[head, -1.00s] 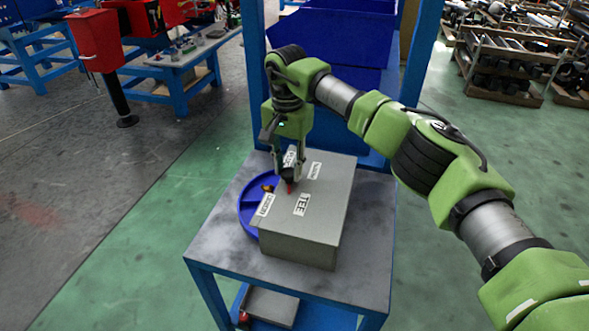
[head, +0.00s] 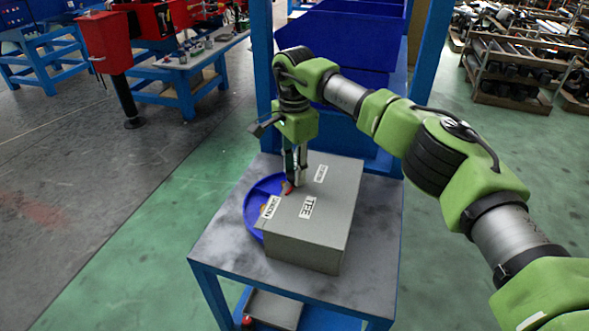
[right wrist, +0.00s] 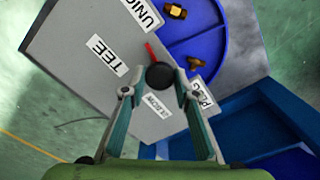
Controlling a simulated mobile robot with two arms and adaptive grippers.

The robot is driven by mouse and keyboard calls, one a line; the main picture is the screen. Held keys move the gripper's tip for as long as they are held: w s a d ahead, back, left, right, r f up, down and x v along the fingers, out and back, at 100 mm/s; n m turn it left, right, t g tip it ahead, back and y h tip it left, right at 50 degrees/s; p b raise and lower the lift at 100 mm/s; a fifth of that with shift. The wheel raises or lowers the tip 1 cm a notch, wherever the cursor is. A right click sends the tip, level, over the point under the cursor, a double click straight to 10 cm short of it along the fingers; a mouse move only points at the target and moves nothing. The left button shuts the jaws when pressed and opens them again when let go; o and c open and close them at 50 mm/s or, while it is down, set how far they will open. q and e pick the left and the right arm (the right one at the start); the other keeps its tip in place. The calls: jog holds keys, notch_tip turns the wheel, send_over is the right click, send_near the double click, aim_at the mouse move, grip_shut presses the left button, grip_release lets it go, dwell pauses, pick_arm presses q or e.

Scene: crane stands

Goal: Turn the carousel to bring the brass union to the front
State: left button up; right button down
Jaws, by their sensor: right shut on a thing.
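The carousel is a blue round tray (head: 252,212) partly covered by a grey box (head: 310,238) with labels; it also shows in the right wrist view (right wrist: 222,35). Two brass fittings show in its open part in the right wrist view: a stubby one (right wrist: 176,11) near the UNION label (right wrist: 141,11), and another (right wrist: 195,63) near the PLUG label (right wrist: 203,96). I cannot tell surely which is the union. My right gripper (head: 295,181) points down, shut on the black knob (right wrist: 160,76) with a red pointer (right wrist: 151,51). The pointer aims toward the UNION side. My left gripper is out of view.
The box and carousel stand on a grey table (head: 215,245) with a blue frame. Blue bins (head: 345,40) rise behind it. The TEE label (head: 308,208) faces the front. A grey box (head: 273,308) sits on the lower shelf.

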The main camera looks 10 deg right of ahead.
jog(key=shift+w+m, duration=0.1)
jog(key=shift+m, duration=2.7)
jog(key=shift+r+m+b, duration=0.1)
jog(key=shift+m+b, duration=0.2)
jog(key=shift+m, duration=0.4)
jog(key=c, duration=1.6)
grip_release()
notch_tip(320, 180, up, 12)
jog(key=shift+f, duration=0.1)
